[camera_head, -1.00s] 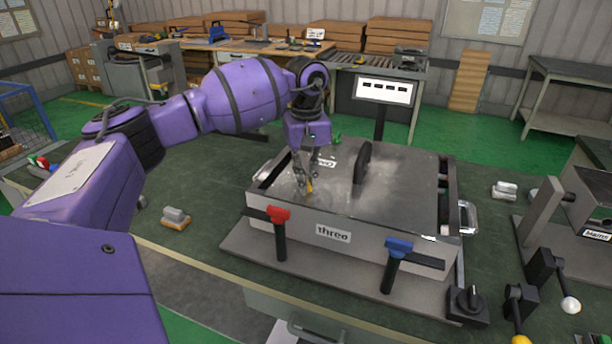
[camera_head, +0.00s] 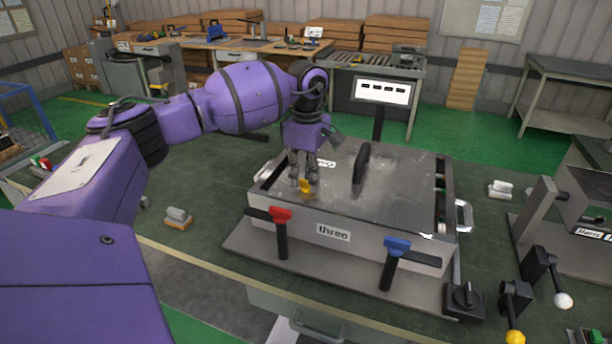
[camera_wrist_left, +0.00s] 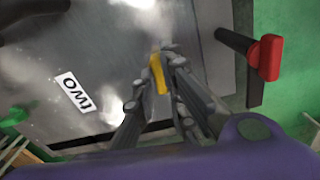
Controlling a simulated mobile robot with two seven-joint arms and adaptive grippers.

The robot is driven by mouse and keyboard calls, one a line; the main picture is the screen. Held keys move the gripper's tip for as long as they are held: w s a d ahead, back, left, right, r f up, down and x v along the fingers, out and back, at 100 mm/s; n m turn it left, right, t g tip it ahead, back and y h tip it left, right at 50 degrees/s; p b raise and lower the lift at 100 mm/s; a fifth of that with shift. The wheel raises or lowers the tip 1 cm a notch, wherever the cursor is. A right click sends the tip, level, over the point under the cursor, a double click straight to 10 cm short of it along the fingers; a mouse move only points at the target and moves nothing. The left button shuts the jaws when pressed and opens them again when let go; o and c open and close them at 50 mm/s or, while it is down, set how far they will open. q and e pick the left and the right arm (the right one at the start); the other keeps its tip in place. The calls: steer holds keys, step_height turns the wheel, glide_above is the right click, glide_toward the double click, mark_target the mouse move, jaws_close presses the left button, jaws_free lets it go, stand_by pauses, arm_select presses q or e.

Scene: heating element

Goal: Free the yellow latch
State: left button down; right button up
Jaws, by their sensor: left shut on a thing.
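A yellow piece (camera_head: 306,187), which I take to be the yellow latch's grip, shows over the left part of the box lid (camera_head: 335,205). It also shows in the left wrist view (camera_wrist_left: 157,73). My left gripper (camera_head: 305,181) comes down from above and is shut on it. In the left wrist view its fingertips (camera_wrist_left: 158,70) lie on both sides of the yellow piece. The rest of the latch is hidden, and I cannot tell whether the piece touches the lid. My right gripper is not in view.
Red (camera_head: 280,214) and blue (camera_head: 398,246) latches stand at the box's front side. A black handle (camera_head: 361,168) rises from the lid. A rotary knob (camera_head: 465,298) and levers (camera_head: 515,337) are at the right. The bench left of the box is mostly clear.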

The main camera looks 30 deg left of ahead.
mark_target(307, 182)
arm_select(q)
steer(key=shift+n, duration=0.6)
steer(key=c, duration=1.8)
jaws_free()
step_height(307, 182, up, 12)
steer(key=shift+s+f, duration=0.1)
